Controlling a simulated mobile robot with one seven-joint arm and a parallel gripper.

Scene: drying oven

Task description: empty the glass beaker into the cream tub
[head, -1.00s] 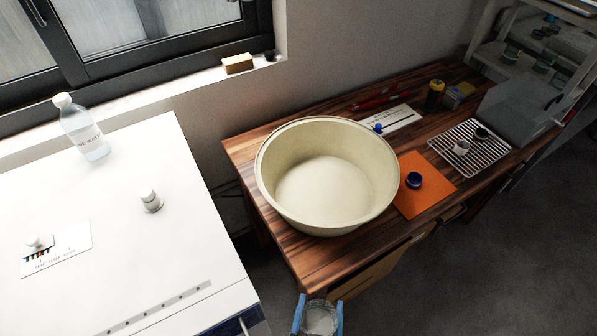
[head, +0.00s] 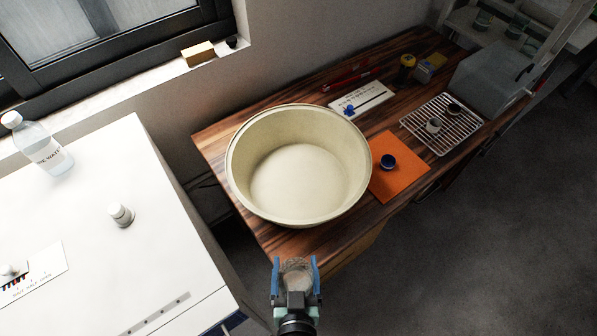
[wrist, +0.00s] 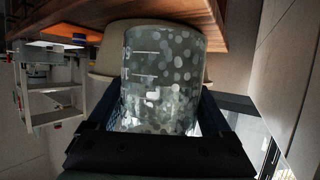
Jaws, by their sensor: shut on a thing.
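The cream tub (head: 240,185) stands on the wooden table, wide and open at the top, and its inside looks empty. My gripper (head: 297,266) is at the table's front edge, below the tub in the head view. Its blue fingers are shut on the glass beaker (head: 297,277). In the wrist view the beaker (wrist: 160,80) fills the middle between the fingers, with white marks and a pale, spotted look. I cannot tell clearly what it holds. Part of the tub (wrist: 108,62) shows behind the beaker there.
An orange mat (head: 407,178) with a blue-topped jar (head: 388,162) lies right of the tub. A wire rack (head: 467,133) with small pots is further right. A white cabinet top (head: 90,220) with a bottle (head: 42,150) is at left.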

